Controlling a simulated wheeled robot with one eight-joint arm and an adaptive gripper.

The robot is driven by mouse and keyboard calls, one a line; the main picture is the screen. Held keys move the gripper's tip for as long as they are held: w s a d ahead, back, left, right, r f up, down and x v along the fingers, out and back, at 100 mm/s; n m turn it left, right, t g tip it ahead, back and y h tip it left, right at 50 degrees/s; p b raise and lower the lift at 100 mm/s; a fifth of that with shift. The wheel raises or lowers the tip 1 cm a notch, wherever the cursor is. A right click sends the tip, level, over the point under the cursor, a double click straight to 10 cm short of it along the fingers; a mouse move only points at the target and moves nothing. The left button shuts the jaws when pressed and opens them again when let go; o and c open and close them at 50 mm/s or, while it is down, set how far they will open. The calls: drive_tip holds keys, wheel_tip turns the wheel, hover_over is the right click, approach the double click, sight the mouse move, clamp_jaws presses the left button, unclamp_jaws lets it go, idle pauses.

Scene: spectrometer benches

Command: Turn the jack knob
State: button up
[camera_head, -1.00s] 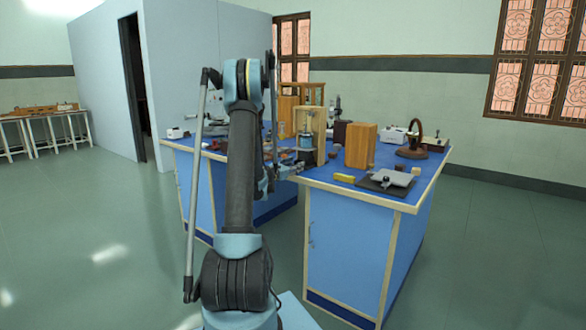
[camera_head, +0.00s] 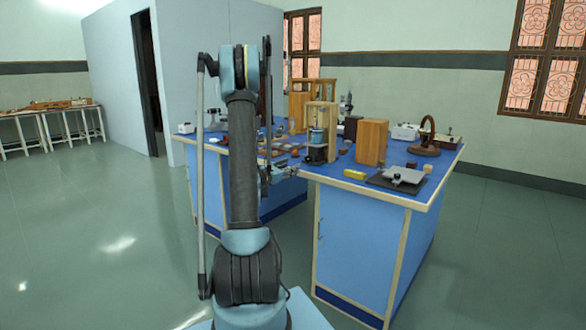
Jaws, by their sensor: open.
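The jack (camera_head: 404,175) is a small device with a light grey top plate on a dark flat base. It sits at the near right corner of the blue-topped bench. A small dark knob (camera_head: 396,181) seems to show at its front, too small to make out well. My gripper (camera_head: 295,169) is small in the view, low at the bench's left edge, partly behind my own arm. It is open and apart from the jack, well to its left. Its fingertips are hard to make out.
A yellow block (camera_head: 355,174) and an upright wooden box (camera_head: 371,143) stand left of the jack on the bench (camera_head: 345,184). A wooden-framed instrument (camera_head: 321,118) stands near my gripper. A brown ring-shaped stand (camera_head: 427,138) is behind the jack. The floor before the bench is clear.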

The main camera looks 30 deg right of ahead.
drive_tip(key=shift+s+a, duration=0.1)
drive_tip(key=shift+a, duration=0.15)
drive_tip(key=n, duration=0.4)
approach(307, 159)
drive_tip(key=x, duration=0.7)
drive_tip(key=shift+w+d+f, duration=0.1)
drive_tip(key=shift+w+d, duration=0.15)
drive_tip(key=shift+d, duration=0.1)
idle(0.3)
drive_tip(key=c, duration=1.1)
